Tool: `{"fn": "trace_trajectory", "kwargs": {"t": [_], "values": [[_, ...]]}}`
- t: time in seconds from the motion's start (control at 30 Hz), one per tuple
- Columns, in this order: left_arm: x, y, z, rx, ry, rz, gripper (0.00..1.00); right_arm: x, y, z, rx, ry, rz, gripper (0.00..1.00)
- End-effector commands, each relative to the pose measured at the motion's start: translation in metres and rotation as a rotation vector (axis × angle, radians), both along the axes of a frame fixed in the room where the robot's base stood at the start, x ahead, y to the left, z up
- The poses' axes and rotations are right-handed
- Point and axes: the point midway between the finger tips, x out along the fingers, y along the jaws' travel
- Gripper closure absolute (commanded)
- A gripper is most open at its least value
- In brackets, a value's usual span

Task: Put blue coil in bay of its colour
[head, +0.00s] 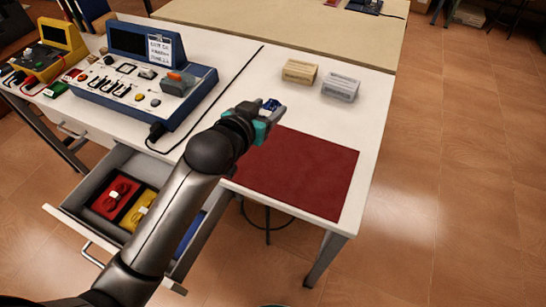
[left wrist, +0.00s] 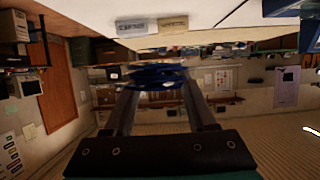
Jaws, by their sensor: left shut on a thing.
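My left gripper (head: 268,108) is shut on the blue coil (head: 271,103) and holds it above the white table near the red mat's far left corner. In the left wrist view the blue coil (left wrist: 152,75) sits between the fingertips (left wrist: 158,86). The open drawer (head: 70,216) below the table has a red bay (head: 104,207) and a yellow bay (head: 128,222), each with a coil-like thing in it. A blue bay (head: 190,234) shows to their right, partly hidden behind my left arm. My right gripper is not in view.
A dark red mat (head: 305,172) lies bare on the table (head: 245,88). A beige block (head: 300,72) and a grey block (head: 341,87) stand behind it. A blue instrument case (head: 140,85) with a black cable and a yellow meter (head: 48,50) stand at left.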

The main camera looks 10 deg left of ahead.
Motion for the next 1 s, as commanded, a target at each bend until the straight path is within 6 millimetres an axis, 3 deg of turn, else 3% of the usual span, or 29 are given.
{"fn": "trace_trajectory", "kwargs": {"t": [0.03, 0.2, 0.4, 0.67, 0.9, 1.0], "values": [[-0.001, 0.000, -0.021, 0.003, 0.007, 0.001, 0.98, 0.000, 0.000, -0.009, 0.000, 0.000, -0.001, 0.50], [-0.001, 0.000, -0.067, 0.001, 0.007, 0.000, 0.98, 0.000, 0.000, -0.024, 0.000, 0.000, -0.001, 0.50], [0.000, 0.000, -0.109, 0.001, 0.003, 0.000, 0.98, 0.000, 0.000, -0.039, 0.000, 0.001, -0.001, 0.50], [0.000, 0.000, -0.128, 0.000, 0.000, 0.000, 0.98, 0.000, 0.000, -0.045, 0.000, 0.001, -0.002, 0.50], [0.000, 0.000, -0.163, 0.000, 0.002, 0.000, 0.98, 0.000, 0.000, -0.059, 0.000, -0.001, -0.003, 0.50], [0.000, 0.000, -0.166, -0.001, 0.000, 0.000, 0.98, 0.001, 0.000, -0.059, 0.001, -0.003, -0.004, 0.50]]}}
